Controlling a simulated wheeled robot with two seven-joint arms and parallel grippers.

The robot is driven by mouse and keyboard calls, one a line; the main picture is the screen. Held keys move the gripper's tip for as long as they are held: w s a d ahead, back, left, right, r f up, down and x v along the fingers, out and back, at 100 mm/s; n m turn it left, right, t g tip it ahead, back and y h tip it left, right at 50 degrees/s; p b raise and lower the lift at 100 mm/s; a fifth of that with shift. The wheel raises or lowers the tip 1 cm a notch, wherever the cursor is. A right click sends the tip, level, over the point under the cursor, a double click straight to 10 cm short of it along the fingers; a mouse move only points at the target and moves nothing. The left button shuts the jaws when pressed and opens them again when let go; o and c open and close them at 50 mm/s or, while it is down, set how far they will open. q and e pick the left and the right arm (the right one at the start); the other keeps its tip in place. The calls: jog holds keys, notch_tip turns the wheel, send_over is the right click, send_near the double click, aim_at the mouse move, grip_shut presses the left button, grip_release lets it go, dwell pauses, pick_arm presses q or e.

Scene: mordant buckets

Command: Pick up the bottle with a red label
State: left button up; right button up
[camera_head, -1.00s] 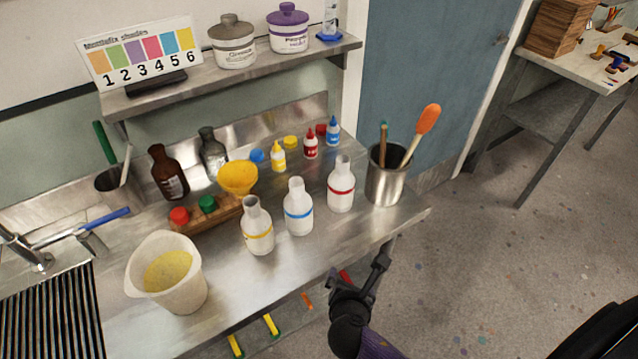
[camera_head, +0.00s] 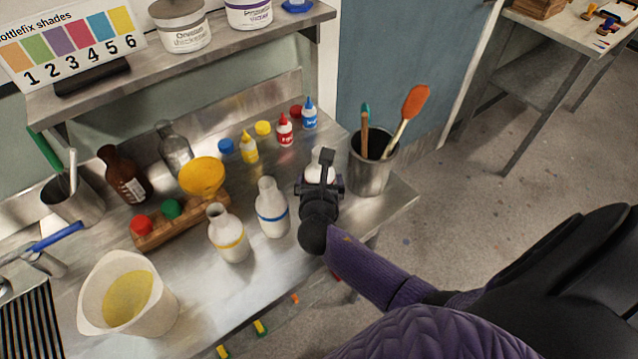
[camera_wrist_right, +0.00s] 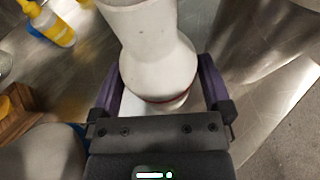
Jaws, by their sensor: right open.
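The white bottle with a red label (camera_wrist_right: 155,55) stands on the steel bench; in the head view only a little of its white body (camera_head: 311,173) shows behind my right gripper (camera_head: 321,186). In the right wrist view the bottle is between the two spread fingers of my right gripper (camera_wrist_right: 159,88), with its red band low between them. The jaws are open, and I cannot tell if either finger touches the bottle. The bottle with a blue band (camera_head: 271,208) and the bottle with a yellow band (camera_head: 228,234) stand to the left. My left gripper is not in view.
A steel pot (camera_head: 372,165) holding brushes stands close right of my right gripper. Small yellow, red and blue dropper bottles (camera_head: 284,130) stand behind. A white jug (camera_head: 120,290), a wooden rack with a yellow funnel (camera_head: 203,178) and a brown bottle (camera_head: 126,175) are left. A shelf (camera_head: 200,60) hangs above.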

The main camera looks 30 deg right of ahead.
jog(key=shift+w+d+f, duration=0.2)
jog(key=shift+w+d, duration=0.05)
jog(key=shift+w, duration=0.25)
jog(key=shift+r, duration=0.1)
jog(key=c, duration=1.2)
